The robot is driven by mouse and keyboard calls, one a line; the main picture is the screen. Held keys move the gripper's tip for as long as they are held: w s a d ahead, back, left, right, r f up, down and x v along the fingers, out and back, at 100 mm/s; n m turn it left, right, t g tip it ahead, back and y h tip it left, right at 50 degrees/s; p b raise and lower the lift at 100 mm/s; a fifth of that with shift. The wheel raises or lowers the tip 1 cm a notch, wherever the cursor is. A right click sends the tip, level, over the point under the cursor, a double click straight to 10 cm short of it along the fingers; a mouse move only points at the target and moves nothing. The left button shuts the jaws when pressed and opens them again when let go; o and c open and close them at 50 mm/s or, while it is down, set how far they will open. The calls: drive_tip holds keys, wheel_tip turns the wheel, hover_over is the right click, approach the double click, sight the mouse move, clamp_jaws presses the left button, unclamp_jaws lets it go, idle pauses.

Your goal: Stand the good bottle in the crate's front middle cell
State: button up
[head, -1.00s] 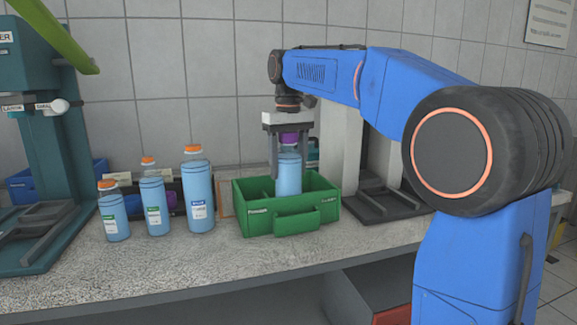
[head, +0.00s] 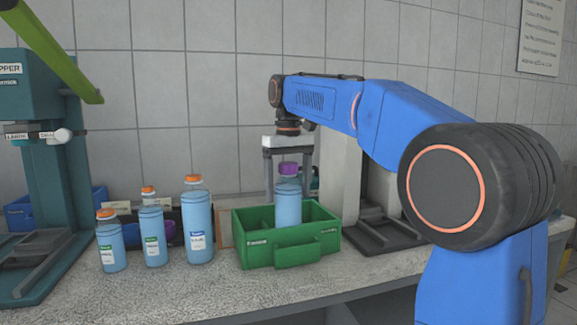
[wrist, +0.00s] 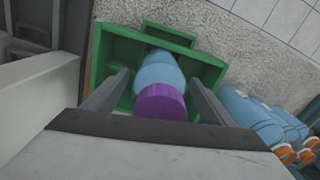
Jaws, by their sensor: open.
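A blue bottle with a purple cap (head: 288,205) stands upright in the green crate (head: 293,255), in the middle across its width. In the wrist view the bottle (wrist: 160,72) shows from above between the jaws, with its purple cap (wrist: 161,103) nearest. My gripper (head: 288,190) is open, with a finger on either side of the bottle's upper part. In the wrist view my gripper (wrist: 158,95) shows gaps between both fingers and the bottle. The bottle's base is hidden by the crate wall, and I cannot tell exactly which row its cell is in.
Three blue bottles with orange caps stand left of the crate: a short one (head: 111,247), a middle one (head: 152,235) and a tall one (head: 198,225). A teal machine (head: 42,170) is at the far left. A grey stand (head: 375,235) is right of the crate.

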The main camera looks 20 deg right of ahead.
sight(289, 163)
wheel_tip(289, 163, up, 10)
drive_tip(key=shift+r, duration=0.1)
idle(0.4)
drive_tip(key=s+d+f+m+t, duration=0.1)
drive_tip(key=s+d+f+t, duration=0.1)
drive_tip(key=s+f, duration=1.4)
drive_tip(key=s+d+f+m+t, duration=0.1)
drive_tip(key=s+d+f, duration=0.4)
drive_tip(key=s+f, duration=1.2)
wheel_tip(289, 163, down, 4)
drive_tip(key=shift+s+f+t, duration=0.15)
drive_tip(key=shift+s+t, duration=0.05)
drive_tip(key=shift+t, duration=0.7)
